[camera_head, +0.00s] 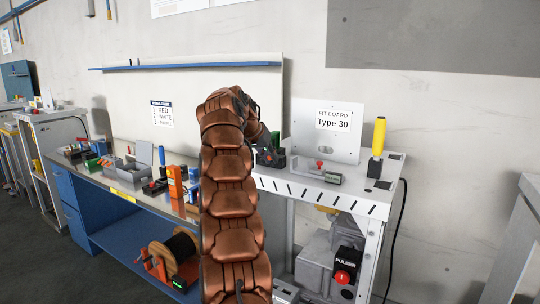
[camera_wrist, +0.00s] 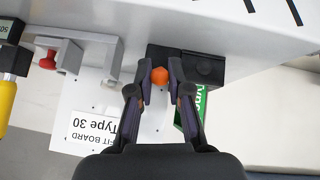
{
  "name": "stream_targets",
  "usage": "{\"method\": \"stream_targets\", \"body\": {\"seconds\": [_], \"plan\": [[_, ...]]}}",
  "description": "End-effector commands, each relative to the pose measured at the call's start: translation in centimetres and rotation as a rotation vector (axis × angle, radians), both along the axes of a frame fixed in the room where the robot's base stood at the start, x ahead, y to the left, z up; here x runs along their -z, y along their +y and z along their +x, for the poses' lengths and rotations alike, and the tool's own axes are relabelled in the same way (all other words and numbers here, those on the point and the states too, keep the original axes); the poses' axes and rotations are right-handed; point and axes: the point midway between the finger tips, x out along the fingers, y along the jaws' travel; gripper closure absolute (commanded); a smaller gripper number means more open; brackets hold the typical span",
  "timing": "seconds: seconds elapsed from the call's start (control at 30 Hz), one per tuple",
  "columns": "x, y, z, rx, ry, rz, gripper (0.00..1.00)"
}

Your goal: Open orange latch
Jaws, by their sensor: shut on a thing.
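The orange latch (camera_wrist: 160,74) shows in the wrist view as a small round orange knob at a black block (camera_wrist: 203,66). My gripper (camera_wrist: 160,84) has one finger on each side of the knob and is shut on it. In the head view my gripper (camera_head: 268,151) is at the left end of the white bench top, in front of the fit board. My arm and gripper hide the latch there. How far the latch is turned or lifted cannot be told.
The fit board (camera_head: 326,145), marked Type 30, stands behind. A red knob (camera_wrist: 47,62) on a grey bracket and a yellow handle (camera_head: 378,137) stand to the right on the white bench (camera_head: 345,196) in the head view. A green label (camera_wrist: 190,112) is beside my finger.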

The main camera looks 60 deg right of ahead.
Motion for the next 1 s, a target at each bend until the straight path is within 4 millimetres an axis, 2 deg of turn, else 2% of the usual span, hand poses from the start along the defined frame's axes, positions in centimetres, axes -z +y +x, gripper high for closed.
{"method": "stream_targets", "body": {"seconds": [0.23, 0.27, 0.5, 0.8, 1.0], "plan": [[-0.18, -0.05, 0.03, -0.001, -0.002, -0.005, 1.0], [-0.18, -0.05, 0.02, -0.001, -0.002, -0.005, 0.81], [-0.11, -0.03, 0.01, 0.0, -0.002, -0.003, 0.59], [-0.11, 0.02, 0.03, 0.0, -0.001, -0.002, 0.59], [-0.98, 0.64, 0.15, -0.001, -0.002, -0.005, 0.59]]}}
